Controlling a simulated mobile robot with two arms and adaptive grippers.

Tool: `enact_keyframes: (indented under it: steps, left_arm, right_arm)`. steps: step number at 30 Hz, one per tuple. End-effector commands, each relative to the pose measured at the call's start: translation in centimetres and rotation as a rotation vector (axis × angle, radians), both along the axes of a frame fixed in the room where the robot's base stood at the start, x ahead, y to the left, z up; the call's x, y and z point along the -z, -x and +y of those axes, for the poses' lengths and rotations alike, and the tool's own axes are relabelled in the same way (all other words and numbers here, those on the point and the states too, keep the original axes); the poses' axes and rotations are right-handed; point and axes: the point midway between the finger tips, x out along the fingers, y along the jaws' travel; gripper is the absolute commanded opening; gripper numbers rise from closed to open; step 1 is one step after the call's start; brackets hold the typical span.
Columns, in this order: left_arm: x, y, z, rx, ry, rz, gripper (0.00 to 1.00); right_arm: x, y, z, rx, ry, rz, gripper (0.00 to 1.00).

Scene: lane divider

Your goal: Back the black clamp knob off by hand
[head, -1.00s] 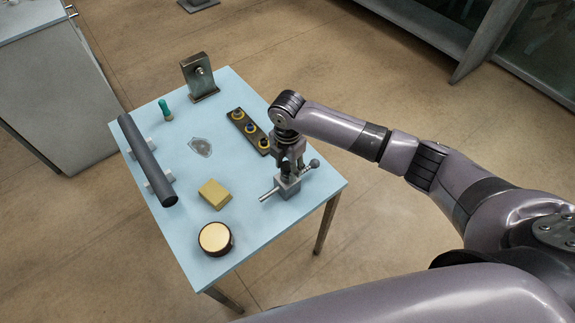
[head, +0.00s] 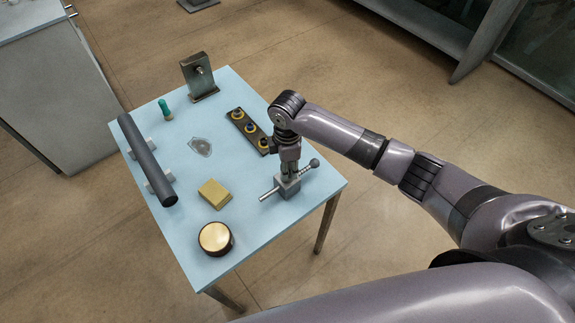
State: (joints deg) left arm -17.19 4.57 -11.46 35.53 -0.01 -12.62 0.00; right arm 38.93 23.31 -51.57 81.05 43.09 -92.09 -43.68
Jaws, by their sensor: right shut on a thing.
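A small grey metal clamp block (head: 289,187) with a bar running through it, ball-ended at the upper right, sits near the right edge of the light blue table (head: 240,228). My right gripper (head: 290,173) points straight down over the block and is shut on the black clamp knob at its top. The knob itself is hidden between the fingers, so how far it is turned cannot be seen. My left gripper is not in view.
A dark strip with several yellow-ringed pieces (head: 249,131) lies close behind the gripper. A yellow block (head: 213,194), a round brass-topped disc (head: 215,238), a dark tube (head: 147,160), a grey shield-shaped plate (head: 200,147), a green-topped piece (head: 166,110) and an upright metal bracket (head: 199,78) stand elsewhere.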

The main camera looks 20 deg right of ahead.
Motion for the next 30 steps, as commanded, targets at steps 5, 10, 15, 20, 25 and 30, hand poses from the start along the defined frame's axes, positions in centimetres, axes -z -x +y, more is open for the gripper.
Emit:
enact_keyframes:
  steps: [5, 10, 15, 20, 25, 30]
  left_arm:
    - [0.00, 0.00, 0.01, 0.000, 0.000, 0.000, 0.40]
    - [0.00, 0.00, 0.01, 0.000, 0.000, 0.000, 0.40]
    - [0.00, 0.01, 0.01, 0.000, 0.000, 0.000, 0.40]
    - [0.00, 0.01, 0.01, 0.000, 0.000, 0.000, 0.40]
    - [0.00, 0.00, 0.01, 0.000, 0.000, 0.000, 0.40]
    - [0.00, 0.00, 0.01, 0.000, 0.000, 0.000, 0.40]
  right_arm:
    - [-0.01, 0.01, -0.01, -0.012, 0.000, 0.000, 0.14]
    - [-0.09, -0.09, -0.02, -0.211, 0.000, -0.002, 0.14]
    - [-0.12, -0.11, -0.06, -0.486, 0.001, -0.001, 0.14]
    - [-0.13, -0.11, -0.03, -0.742, 0.001, 0.000, 0.14]
    - [-0.13, -0.12, -0.01, -0.973, 0.000, 0.000, 0.14]
    - [-0.11, -0.08, 0.00, -1.052, -0.001, 0.001, 0.14]
